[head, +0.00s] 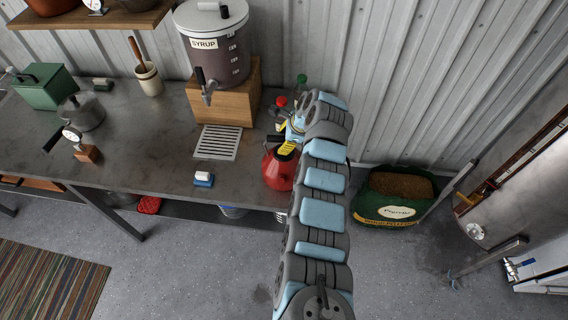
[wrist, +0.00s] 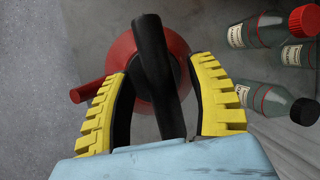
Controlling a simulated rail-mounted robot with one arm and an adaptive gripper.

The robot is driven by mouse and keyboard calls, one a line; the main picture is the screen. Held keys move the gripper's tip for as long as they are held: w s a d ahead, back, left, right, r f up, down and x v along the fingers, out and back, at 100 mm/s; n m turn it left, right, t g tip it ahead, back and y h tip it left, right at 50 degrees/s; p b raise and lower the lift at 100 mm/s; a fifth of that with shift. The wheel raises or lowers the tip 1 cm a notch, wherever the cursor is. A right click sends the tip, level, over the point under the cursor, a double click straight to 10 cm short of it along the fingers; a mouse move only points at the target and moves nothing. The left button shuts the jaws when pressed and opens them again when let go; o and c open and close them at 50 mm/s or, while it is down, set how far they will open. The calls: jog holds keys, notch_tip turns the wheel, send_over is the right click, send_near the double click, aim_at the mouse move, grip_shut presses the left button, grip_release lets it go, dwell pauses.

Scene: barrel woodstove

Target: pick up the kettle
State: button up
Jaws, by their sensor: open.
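The red kettle (head: 278,168) stands near the right end of the grey metal table, partly hidden behind my arm in the head view. In the wrist view the kettle (wrist: 168,52) is seen from above, with its spout pointing left and its black arched handle (wrist: 153,70) running up the middle. My gripper (wrist: 163,72) is open, with one yellow-padded finger on each side of the handle. Gaps show between the fingers and the handle. In the head view my gripper (head: 287,148) is over the kettle and mostly hidden by my arm.
A syrup dispenser (head: 215,45) stands on a wooden box (head: 230,100) behind. A blue-and-white block (head: 203,179) sits left of the kettle. A pellet bag (head: 390,210) is on the floor.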

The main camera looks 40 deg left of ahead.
grip_shut()
jog(key=shift+r, duration=0.2)
dwell(0.3)
